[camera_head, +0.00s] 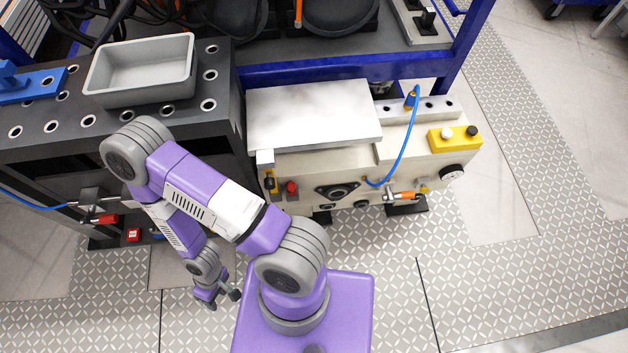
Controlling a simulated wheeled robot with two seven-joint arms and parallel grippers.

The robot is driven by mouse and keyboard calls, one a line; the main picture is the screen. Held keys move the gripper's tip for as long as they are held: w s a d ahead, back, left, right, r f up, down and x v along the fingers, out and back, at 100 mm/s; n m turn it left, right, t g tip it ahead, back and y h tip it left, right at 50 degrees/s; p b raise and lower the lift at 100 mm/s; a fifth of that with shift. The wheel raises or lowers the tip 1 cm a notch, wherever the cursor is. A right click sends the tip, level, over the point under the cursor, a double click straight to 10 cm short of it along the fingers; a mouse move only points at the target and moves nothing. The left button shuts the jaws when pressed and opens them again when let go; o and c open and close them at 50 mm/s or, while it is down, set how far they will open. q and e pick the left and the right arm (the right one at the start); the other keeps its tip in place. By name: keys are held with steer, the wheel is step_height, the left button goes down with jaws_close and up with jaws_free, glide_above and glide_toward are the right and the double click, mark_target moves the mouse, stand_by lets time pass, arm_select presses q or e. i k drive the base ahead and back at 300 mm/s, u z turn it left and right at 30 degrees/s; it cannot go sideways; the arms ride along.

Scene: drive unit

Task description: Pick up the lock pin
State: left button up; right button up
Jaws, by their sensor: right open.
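No part is clearly marked as the lock pin. A small red-handled fitting (108,219) on a blue cord sits at the front of the dark bench at left. A similar orange-tipped fitting (405,196) on a blue cord is on the front of the beige drive unit (330,170). A small blue piece (411,99) stands upright on the unit's right top, at the cord's upper end. My right gripper (224,300) is open and looks empty, low over the patterned floor, apart from all of these. My left gripper is out of view.
The dark bench (225,125) with several holes carries a grey tray (140,75) and a blue part (25,83). A yellow button box (454,138) is on the drive unit's right end. A blue frame (300,72) stands behind.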

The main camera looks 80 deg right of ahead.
mark_target(292, 186)
steer(key=z, duration=2.25)
steer(key=k, duration=0.4)
steer(key=z, duration=0.25)
steer(key=i, duration=0.5)
steer(key=k, duration=0.55)
steer(key=u, duration=1.3)
steer(key=i, duration=0.8)
steer(key=z, duration=1.35)
